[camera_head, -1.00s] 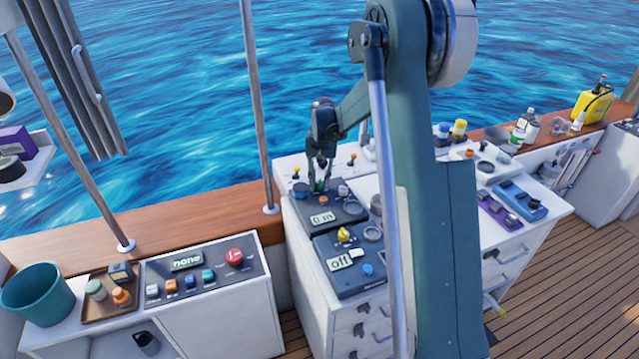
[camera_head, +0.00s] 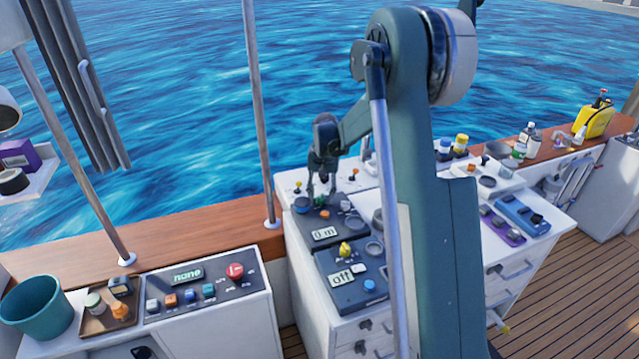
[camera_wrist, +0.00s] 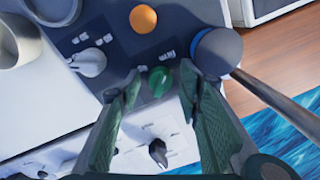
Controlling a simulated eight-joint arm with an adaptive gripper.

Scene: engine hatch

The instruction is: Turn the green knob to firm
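The green knob (camera_wrist: 158,82) is on a dark panel (camera_head: 336,221); it also shows small in the head view (camera_head: 320,200). In the wrist view it lies between the fingertips of my gripper (camera_wrist: 162,72), with a gap on both sides. My gripper (camera_head: 321,191) is open and points down over the panel. Two small labels sit by the knob, too blurred to read, and I cannot tell which one it points to. The panel's display (camera_head: 325,233) reads "0 m".
A black knob (camera_wrist: 158,152) is on the white surface behind. A second panel with a yellow knob (camera_head: 345,249) shows "off".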

